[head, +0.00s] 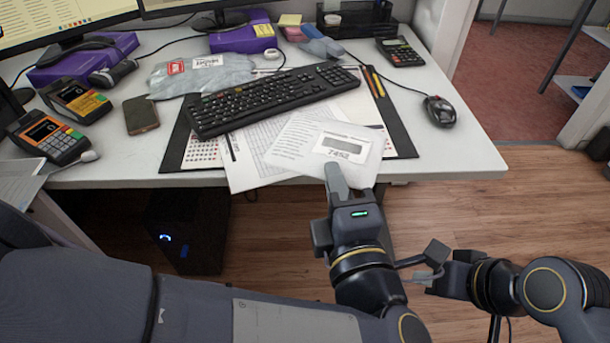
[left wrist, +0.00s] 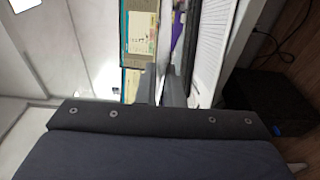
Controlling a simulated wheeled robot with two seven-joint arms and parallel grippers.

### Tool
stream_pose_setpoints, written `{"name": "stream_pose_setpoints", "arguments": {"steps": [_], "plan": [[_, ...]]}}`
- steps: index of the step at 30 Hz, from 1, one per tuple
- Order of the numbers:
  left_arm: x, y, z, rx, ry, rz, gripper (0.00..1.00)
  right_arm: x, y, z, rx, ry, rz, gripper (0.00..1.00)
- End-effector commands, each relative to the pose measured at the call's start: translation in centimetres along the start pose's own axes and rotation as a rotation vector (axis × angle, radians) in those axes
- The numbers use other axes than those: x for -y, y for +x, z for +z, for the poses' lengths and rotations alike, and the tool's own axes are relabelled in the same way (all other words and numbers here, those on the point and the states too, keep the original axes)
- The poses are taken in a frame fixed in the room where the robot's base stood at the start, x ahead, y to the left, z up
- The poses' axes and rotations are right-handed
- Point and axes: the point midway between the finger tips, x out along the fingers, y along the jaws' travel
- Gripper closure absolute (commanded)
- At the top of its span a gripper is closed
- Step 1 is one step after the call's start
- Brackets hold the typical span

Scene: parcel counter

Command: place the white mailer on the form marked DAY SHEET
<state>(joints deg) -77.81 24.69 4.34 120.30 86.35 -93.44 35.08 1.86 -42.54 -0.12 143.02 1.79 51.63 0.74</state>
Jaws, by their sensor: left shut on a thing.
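A flat white mailer (head: 310,143) with a dark panel and a printed number lies at the desk's front, its near corner over the edge. My left gripper (head: 337,180) is at this near edge, shut on it; the fingers cover part of it. A white printed form (head: 240,153) lies to its left, partly under the keyboard and mailer; I cannot read its title. In the left wrist view the left fingers (left wrist: 161,84) are close together, and what they hold is hard to make out. My right gripper (head: 430,272) is low at the right, off the desk; its jaw opening is unclear.
A black keyboard (head: 270,97) lies behind the papers. A grey plastic bag (head: 200,76) and a phone (head: 140,115) are at the left, beside card terminals (head: 48,137). A mouse (head: 439,111) and a calculator (head: 400,51) are at the right. The desk's right front (head: 450,155) is clear.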

Motion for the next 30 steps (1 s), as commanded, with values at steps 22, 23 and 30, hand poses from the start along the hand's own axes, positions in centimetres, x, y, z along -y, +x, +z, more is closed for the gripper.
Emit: {"name": "stream_pose_setpoints", "arguments": {"steps": [22, 23, 30], "plan": [[9.2, 9.8, -1.8, 0.0, 0.004, -0.001, 1.0, -1.8, 4.0, 2.0, 0.0, 0.0, 0.0, 1.0], [9.8, 9.6, -1.7, 0.001, 0.005, -0.001, 1.0, -1.9, 4.2, 2.1, 0.0, 0.0, 0.0, 1.0], [11.3, 9.6, -1.7, 0.0, 0.0, 0.001, 1.0, -2.1, 4.5, 2.3, 0.0, 0.0, 0.0, 1.0]]}}
